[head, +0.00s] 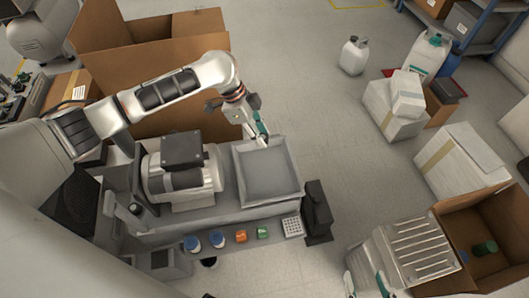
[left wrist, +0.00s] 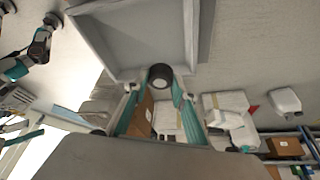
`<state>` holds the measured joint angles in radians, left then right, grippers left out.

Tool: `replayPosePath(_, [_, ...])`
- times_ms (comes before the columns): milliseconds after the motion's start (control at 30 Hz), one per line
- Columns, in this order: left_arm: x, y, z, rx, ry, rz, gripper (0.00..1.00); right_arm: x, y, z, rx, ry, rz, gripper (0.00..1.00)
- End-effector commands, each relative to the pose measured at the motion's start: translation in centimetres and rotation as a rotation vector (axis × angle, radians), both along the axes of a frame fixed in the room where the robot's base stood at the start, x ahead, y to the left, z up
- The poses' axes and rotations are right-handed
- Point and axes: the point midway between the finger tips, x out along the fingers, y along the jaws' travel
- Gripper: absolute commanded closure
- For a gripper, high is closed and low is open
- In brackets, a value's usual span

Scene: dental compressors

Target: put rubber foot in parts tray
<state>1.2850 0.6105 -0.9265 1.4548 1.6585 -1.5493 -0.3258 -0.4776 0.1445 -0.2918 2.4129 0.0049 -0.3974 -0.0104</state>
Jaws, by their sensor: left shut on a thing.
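The rubber foot (left wrist: 160,77) is a small dark round piece with a greyer face. My left gripper (left wrist: 161,88) is shut on it, with one teal finger on each side. The parts tray (head: 268,172) is a grey, shallow square tray, and it looks empty. It also fills the top of the left wrist view (left wrist: 135,45). In the head view my left gripper (head: 263,136) is at the tray's far rim; the foot is too small to make out there. My right gripper (head: 366,284) is at the bottom edge, its fingers apart, with nothing visible between them.
A compressor (head: 182,172) stands on the bench left of the tray. Blue-capped jars (head: 205,241), an orange box (head: 241,236), a green box (head: 262,233) and a white perforated block (head: 293,227) line the near edge. An open carton (head: 485,240) is at right.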

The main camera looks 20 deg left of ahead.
Motion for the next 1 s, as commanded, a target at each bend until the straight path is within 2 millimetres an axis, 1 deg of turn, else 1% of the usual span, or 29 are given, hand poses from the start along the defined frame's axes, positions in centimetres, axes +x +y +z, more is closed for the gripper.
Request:
replayPosePath(33, [-0.5,0.0,-2.5,-0.002,0.018,0.0,0.9,-0.3,0.4,-0.7,0.017,0.014,-0.002,0.6])
replayPosePath(100, [-0.4,0.0,-4.0,-0.001,0.016,0.001,0.9,-0.1,0.8,-0.4,0.039,0.007,-0.006,0.6])
replayPosePath(200, [-0.3,0.0,-5.5,0.0,0.011,0.001,0.9,0.2,1.2,0.1,0.063,-0.002,-0.011,0.6])
replayPosePath(300, [-0.2,0.0,-6.1,0.0,0.006,0.001,0.9,0.4,1.5,0.6,0.08,-0.012,-0.014,0.6])
replayPosePath(467, [0.0,0.0,-6.5,-0.001,0.001,0.002,0.9,0.6,1.6,0.9,0.092,-0.018,-0.016,0.6])
replayPosePath(567, [-0.2,0.0,-7.9,0.0,0.005,0.001,0.9,0.6,1.8,0.8,0.105,-0.017,-0.02,0.6])
replayPosePath(600, [-0.2,0.0,-8.7,0.0,0.007,0.001,0.9,0.6,1.9,0.8,0.117,-0.016,-0.022,0.6])
replayPosePath(700, [-0.3,0.0,-10.3,-0.001,0.01,0.001,0.9,0.2,2.8,0.3,0.179,0.004,-0.038,0.6])
replayPosePath(733, [-0.3,0.0,-10.6,-0.001,0.008,0.001,0.9,0.1,3.0,0.2,0.195,0.008,-0.041,0.6])
replayPosePath(833, [0.0,0.0,-10.6,0.0,0.001,0.002,0.93,0.0,3.8,0.4,0.23,0.011,-0.047,0.6])
replayPosePath(1000, [0.1,0.0,-10.2,0.0,-0.004,0.002,0.93,0.3,3.8,1.0,0.242,0.0,-0.057,0.6])
